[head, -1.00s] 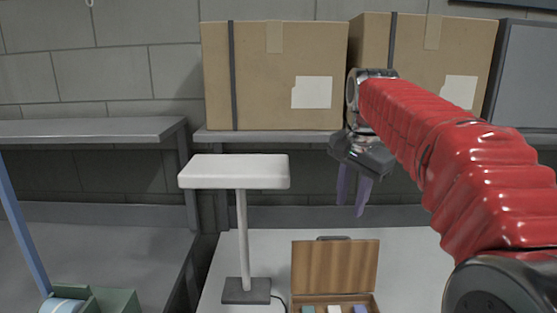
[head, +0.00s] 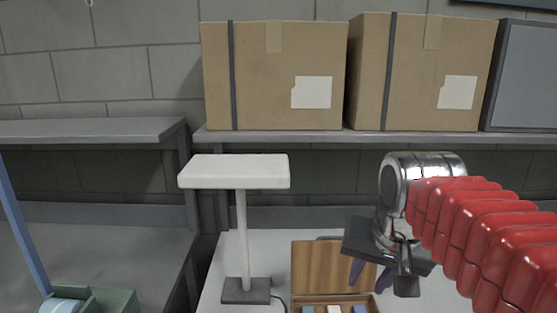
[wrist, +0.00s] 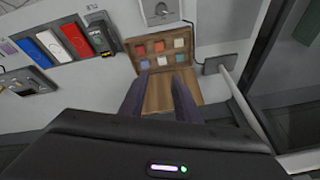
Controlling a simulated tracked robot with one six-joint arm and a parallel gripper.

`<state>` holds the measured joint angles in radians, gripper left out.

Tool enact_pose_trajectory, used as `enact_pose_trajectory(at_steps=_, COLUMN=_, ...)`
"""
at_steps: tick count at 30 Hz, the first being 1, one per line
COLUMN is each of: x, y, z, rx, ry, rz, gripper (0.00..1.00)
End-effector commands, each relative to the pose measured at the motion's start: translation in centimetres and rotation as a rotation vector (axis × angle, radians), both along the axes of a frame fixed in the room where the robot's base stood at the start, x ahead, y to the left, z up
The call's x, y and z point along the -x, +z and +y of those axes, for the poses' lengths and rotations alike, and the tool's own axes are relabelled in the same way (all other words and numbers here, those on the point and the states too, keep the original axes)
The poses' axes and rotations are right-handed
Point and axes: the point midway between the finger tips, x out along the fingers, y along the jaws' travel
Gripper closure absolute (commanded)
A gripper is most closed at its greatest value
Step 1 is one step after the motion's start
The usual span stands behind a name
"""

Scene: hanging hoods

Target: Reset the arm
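My gripper (head: 368,272) hangs from the end of my red-sleeved arm, over the right part of the white table in the head view. Its two purple fingers point down, close to the open lid of a wooden box (head: 318,262), and the lid is partly hidden behind them. Nothing is held. The wooden box (wrist: 135,47) holds several coloured blocks in the wrist view.
A white lamp (head: 235,172) stands left of the box. Cardboard boxes (head: 270,75) sit on a shelf behind. The wrist view shows a red case (wrist: 68,40), a blue case (wrist: 36,52) and other items on the table. A green holder (head: 108,300) is at lower left.

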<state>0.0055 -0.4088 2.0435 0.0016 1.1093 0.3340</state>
Motion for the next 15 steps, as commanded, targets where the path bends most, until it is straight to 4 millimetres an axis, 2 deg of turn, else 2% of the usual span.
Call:
enact_pose_trajectory(at_steps=3, x=2.2, y=-1.5, z=0.0, rx=0.024, ry=0.056, rz=-0.018, gripper=0.71)
enact_pose_trajectory(at_steps=15, x=8.4, y=-7.7, z=0.0, rx=0.115, ry=0.248, rz=-0.077, gripper=0.71)
